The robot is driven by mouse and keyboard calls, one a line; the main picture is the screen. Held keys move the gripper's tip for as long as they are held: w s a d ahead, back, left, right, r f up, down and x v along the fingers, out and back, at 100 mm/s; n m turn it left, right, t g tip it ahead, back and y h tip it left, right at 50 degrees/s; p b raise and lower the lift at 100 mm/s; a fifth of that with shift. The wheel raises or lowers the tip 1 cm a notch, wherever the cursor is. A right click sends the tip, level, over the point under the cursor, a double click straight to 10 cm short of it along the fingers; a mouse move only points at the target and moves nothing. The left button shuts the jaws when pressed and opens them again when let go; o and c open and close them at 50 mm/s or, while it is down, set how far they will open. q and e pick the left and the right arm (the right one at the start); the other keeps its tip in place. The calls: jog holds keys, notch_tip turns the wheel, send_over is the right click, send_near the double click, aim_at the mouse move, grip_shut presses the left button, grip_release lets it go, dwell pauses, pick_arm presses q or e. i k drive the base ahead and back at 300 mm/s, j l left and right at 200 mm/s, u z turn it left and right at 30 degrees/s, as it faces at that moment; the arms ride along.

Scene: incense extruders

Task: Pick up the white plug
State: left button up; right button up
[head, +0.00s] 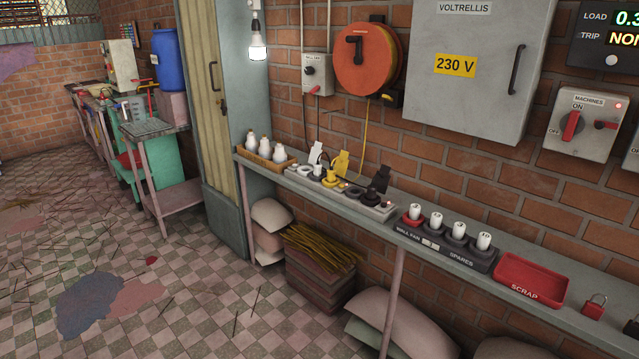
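A grey strip of sockets (300,176) sits on the long narrow shelf against the brick wall. A small white piece (316,152) stands upright at the strip's back left and looks like the white plug, but it is too small to be sure. A dark cord passes close to it. A yellow upright piece (341,163) and a black upright piece (379,178) stand to its right along the strip. A round yellow part (331,178) sits in front of the yellow piece. Neither of my grippers shows in the head view.
A basket (263,155) with white bottle-shaped pieces stands left of the strip. To the right are a dark rack (446,248) with several white cylinders, a red scrap tray (532,282) and a red padlock (594,306). Sacks lie below the shelf (455,222). The tiled floor at left is mostly open.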

aim_at(318, 173)
jog(key=i, duration=0.3)
jog(key=z, duration=0.25)
jog(key=i+j+z, duration=0.3)
jog(key=z, duration=0.15)
jog(key=i+j+z, duration=0.25)
jog(key=j+z, duration=0.15)
